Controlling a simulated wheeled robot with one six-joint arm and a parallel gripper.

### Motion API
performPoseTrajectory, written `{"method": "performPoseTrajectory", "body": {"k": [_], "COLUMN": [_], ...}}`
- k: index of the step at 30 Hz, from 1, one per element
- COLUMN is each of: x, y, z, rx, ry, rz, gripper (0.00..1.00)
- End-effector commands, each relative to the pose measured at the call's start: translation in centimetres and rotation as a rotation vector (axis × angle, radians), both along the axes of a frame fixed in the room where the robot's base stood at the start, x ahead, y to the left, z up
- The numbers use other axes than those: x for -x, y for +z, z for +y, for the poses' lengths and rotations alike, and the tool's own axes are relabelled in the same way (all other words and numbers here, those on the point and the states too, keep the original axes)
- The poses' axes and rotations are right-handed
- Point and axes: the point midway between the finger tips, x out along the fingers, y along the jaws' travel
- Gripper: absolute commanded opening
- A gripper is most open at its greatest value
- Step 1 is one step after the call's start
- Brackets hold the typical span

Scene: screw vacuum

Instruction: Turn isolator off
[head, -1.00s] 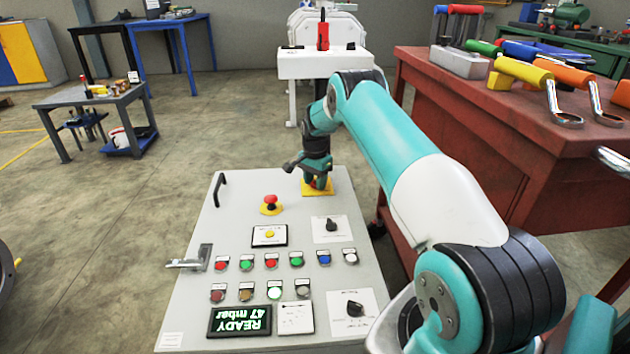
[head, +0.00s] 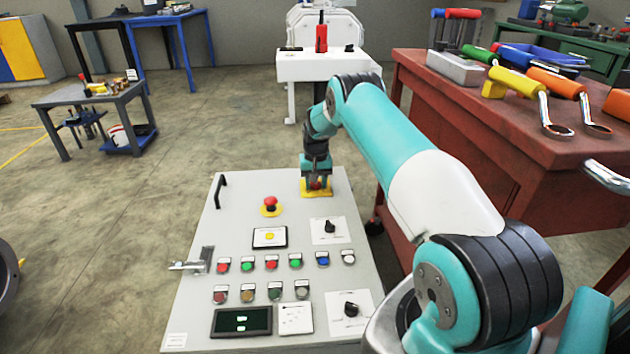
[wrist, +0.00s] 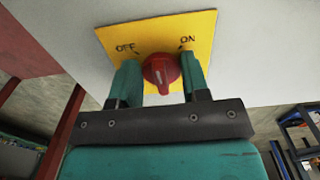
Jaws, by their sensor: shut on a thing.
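The isolator is a red rotary knob (wrist: 161,71) on a yellow plate (wrist: 203,30) marked OFF on the left and ON on the right in the wrist view. My gripper (wrist: 160,82) is shut on the knob, with one teal finger on each side. The knob's exact pointing direction is hard to tell. In the head view, my gripper (head: 317,183) is at the yellow plate (head: 306,193) near the top right of the grey control panel (head: 240,200), and hides most of the knob.
The panel carries a red emergency button (head: 270,203), several coloured buttons, black selector knobs (head: 330,226) and a dark display (head: 242,321) with small green marks. A red workbench (head: 480,130) with tools stands close on the right. Floor to the left is open.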

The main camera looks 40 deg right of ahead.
Motion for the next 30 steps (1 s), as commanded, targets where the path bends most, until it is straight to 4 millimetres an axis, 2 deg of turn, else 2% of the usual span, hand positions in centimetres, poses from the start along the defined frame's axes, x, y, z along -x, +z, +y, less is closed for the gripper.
{"method": "performPoseTrajectory", "body": {"k": [18, 30], "x": [0.11, 0.09], "y": [0.1, 0.1], "z": [-0.48, -0.62], "rx": [0.001, 0.002], "ry": [0.551, 0.74], "rz": [-0.002, -0.001], "gripper": [0.19, 0.19]}}
